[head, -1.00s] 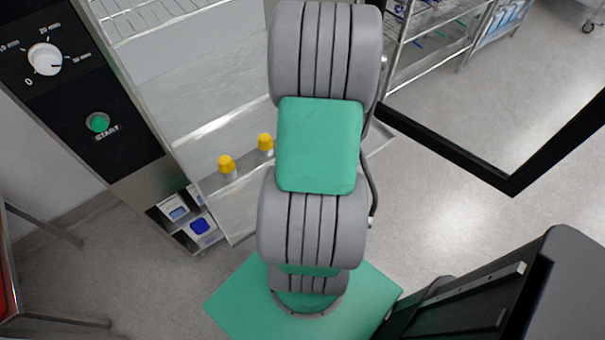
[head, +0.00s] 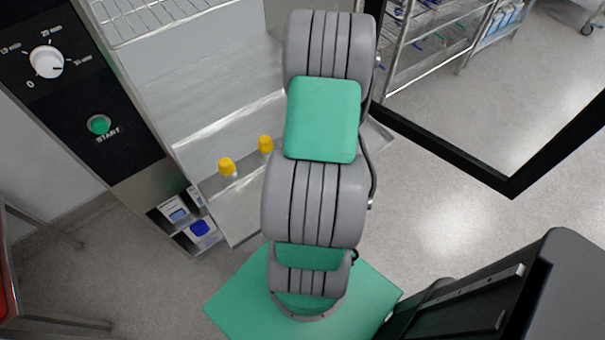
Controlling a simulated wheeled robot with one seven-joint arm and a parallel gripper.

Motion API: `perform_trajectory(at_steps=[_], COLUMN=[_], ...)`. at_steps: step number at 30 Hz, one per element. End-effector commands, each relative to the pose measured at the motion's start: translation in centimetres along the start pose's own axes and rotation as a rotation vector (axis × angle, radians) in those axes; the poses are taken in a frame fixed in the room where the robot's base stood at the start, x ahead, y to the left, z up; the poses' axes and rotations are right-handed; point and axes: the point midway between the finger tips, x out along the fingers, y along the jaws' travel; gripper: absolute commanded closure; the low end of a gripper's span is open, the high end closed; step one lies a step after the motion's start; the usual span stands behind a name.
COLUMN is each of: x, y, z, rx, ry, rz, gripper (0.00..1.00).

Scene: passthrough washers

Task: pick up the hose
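I cannot make out a hose in the head view. My own arm, grey with green covers, stands in the middle of the view and hides part of what lies behind it. My gripper does not show; the far end of the arm is hidden behind its own links.
A washer panel with a dial (head: 47,61) and a green start button (head: 98,125) stands at the left. A wire rack (head: 145,18) is above. A black frame (head: 450,150) borders open floor (head: 440,225) at the right.

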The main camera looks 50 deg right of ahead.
Motion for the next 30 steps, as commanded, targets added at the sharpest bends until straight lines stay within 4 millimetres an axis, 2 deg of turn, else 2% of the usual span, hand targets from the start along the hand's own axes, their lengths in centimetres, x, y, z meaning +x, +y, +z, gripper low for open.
perform_trajectory(at_steps=[2, 14, 25, 30], x=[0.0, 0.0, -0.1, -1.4], y=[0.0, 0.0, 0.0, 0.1], z=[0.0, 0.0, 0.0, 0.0], rx=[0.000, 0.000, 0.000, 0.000], ry=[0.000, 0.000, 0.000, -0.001], rz=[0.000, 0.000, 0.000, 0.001], gripper=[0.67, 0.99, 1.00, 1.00])
